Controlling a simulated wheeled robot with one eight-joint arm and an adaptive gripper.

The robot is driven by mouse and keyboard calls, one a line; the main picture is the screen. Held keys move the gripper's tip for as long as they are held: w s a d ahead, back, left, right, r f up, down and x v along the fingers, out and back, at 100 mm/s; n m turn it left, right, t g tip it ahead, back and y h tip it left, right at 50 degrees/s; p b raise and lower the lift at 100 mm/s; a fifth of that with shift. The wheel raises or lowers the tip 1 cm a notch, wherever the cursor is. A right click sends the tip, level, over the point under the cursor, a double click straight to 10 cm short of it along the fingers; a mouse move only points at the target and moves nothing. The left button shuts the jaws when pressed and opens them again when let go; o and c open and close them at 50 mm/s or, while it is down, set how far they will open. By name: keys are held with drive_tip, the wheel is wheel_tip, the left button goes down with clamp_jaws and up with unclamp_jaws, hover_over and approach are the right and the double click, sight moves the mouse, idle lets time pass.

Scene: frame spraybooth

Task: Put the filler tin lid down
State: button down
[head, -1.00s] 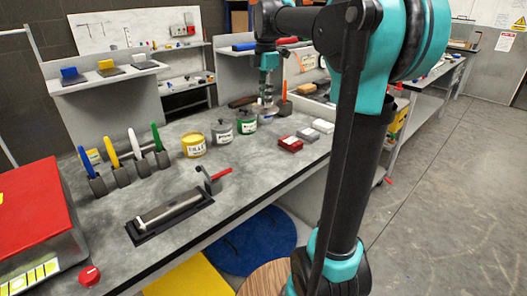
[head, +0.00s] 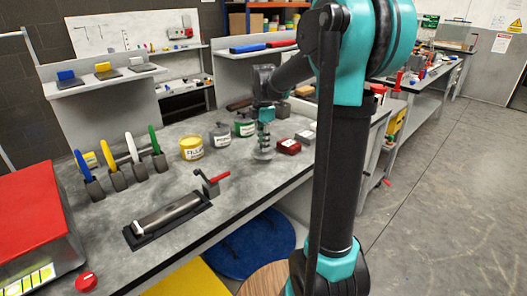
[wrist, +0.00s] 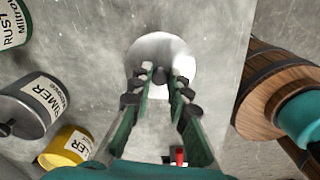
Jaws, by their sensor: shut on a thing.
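The filler tin lid (wrist: 160,47) is a pale round disc between my fingertips in the wrist view. My gripper (wrist: 162,77) is shut on it, pointing down. In the head view my gripper (head: 263,145) is over the front part of the grey bench, with the lid (head: 263,155) under it. I cannot tell whether the lid touches the bench. The yellow filler tin (head: 191,148) stands upright to the left of my gripper. It also shows at the lower left of the wrist view (wrist: 66,146).
A grey primer tin (head: 220,137) and a green tin (head: 244,127) stand behind my gripper. A red block (head: 288,146) lies close to its right. A red-handled clamp (head: 211,183) is at the front left. Bare bench (head: 232,166) lies between clamp and gripper.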

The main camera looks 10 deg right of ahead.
drive_tip(key=shift+f, duration=1.65)
drive_tip(key=c, duration=1.4)
unclamp_jaws()
drive_tip(key=shift+f, duration=0.1)
drive_tip(key=shift+c, duration=0.2)
wheel_tip(320, 180, up, 12)
